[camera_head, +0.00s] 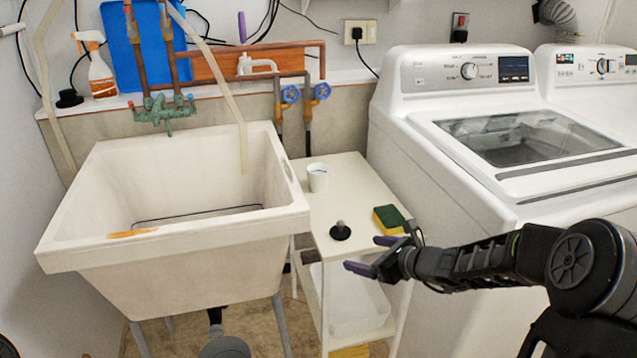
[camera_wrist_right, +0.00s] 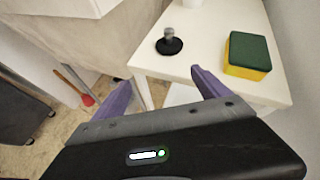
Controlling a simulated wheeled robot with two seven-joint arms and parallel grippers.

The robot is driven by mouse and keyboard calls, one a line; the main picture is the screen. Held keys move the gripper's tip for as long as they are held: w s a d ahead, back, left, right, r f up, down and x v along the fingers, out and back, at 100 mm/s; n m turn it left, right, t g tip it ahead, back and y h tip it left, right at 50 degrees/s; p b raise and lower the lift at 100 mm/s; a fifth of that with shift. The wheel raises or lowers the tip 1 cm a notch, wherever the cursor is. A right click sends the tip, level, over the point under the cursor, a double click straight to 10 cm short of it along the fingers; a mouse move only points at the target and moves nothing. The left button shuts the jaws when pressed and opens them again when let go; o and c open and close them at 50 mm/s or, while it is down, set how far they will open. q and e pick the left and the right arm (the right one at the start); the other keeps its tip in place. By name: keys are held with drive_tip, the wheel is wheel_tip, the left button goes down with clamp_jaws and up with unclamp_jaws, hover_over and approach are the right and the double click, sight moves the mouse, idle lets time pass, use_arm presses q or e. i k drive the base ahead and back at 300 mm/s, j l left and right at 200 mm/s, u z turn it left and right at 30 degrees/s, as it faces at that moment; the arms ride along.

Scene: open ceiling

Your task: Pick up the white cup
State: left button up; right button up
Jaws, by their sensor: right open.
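The white cup (camera_head: 318,178) stands upright on the white shelf unit's top (camera_head: 352,178), near the sink's right side. My right gripper (camera_head: 371,254) is open and empty, by the front right part of the top. The cup is farther back and to the left, clear of the fingers. In the right wrist view the two purple fingertips (camera_wrist_right: 157,92) are spread apart. My left gripper does not show in either view.
A black sink plug (camera_head: 340,231) and a yellow-green sponge (camera_head: 389,219) lie on the top between the gripper and the cup. A deep sink (camera_head: 180,262) stands left. A washing machine (camera_head: 455,165) stands right. The top around the cup is mostly clear.

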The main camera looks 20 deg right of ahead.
sight(318, 179)
drive_tip(key=i+l, duration=0.1)
drive_tip(key=i, duration=0.9)
